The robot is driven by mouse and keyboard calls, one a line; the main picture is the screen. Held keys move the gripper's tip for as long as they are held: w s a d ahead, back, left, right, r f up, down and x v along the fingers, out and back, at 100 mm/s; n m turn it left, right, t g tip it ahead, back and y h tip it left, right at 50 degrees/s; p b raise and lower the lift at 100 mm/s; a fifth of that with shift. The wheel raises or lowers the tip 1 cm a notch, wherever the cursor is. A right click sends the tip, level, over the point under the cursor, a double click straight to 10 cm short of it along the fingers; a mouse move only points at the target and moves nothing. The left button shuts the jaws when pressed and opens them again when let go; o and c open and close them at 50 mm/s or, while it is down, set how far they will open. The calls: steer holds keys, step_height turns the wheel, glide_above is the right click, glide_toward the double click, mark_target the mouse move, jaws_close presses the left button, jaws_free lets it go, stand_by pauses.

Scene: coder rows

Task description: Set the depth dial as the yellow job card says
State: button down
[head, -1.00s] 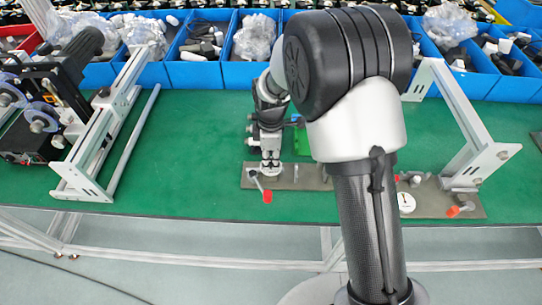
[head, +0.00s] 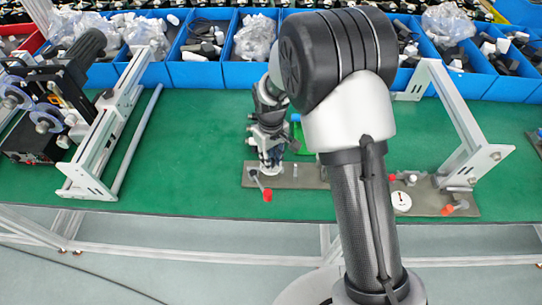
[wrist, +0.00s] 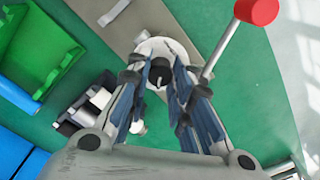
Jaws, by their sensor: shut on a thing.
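My gripper (head: 268,165) is down at the left grey plate (head: 312,176) on the green bench. In the wrist view its blue-padded fingers (wrist: 166,75) are closed around the middle of a pale round part (wrist: 150,48), partly hidden by them. A lever with a red end (head: 267,195) sticks out beside it; the red end (wrist: 256,11) also shows in the wrist view. A white round dial with a dark mark (head: 401,201) sits on the right grey plate (head: 430,207), partly behind my arm. I see no yellow job card; my arm hides some of the bench.
A second red-ended lever (head: 455,207) is on the right plate. A green tray (wrist: 40,50) lies near my gripper. Metal frames stand left (head: 95,150) and right (head: 470,140). Blue bins (head: 190,72) line the back. Green bench between the left frame and plate is clear.

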steer(key=m, duration=0.5)
steer(key=shift+m+p, duration=0.3)
steer(key=shift+p, duration=0.1)
steer(key=shift+m, duration=2.3)
steer(key=c, duration=1.4)
jaws_free()
steer(key=shift+r, duration=0.1)
step_height(320, 180, up, 12)
